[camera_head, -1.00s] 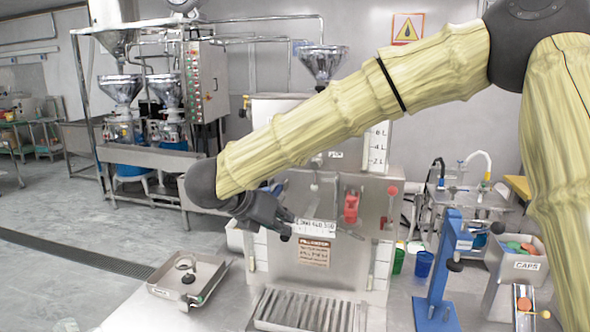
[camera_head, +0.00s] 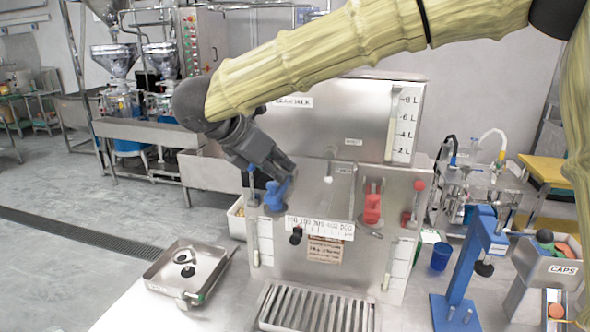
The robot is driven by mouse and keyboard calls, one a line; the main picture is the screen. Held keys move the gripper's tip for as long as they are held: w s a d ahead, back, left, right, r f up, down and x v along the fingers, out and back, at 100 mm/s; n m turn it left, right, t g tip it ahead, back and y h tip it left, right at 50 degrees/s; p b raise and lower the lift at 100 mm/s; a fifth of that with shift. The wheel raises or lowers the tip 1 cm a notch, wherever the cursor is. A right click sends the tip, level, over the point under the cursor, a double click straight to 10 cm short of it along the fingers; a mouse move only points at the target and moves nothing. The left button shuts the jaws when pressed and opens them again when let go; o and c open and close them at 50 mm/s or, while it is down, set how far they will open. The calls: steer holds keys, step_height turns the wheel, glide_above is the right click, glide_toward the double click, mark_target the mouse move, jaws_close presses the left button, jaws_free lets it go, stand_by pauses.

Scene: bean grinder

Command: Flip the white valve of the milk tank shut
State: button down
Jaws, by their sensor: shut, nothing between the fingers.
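The milk tank (camera_head: 345,118) is a steel box with a MILK label and a litre gauge at its right. A small white knob (camera_head: 328,180) on a thin stem shows at the front of the machine, below the tank; it looks like the white valve, but its exact turn is too small to tell. My gripper (camera_head: 289,170) is shut and empty, to the left of the white knob and apart from it in the picture. Its tip is just above a blue valve handle (camera_head: 275,196); I cannot tell whether they touch.
A red valve (camera_head: 372,207) and a red ball knob (camera_head: 419,186) are to the right. A numbered scale strip (camera_head: 320,231) runs below the white knob. A slotted drip grate (camera_head: 315,308) lies in front. A blue press (camera_head: 465,270) stands at the right, a steel tray (camera_head: 215,268) at the left.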

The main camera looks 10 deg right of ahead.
mark_target(329, 171)
steer(key=w+d+f+p, duration=0.5)
steer(key=d+f, duration=0.1)
steer(key=d, duration=0.2)
steer(key=shift+d+p, duration=0.35)
steer(key=shift+d, duration=0.05)
steer(key=shift+d, duration=0.1)
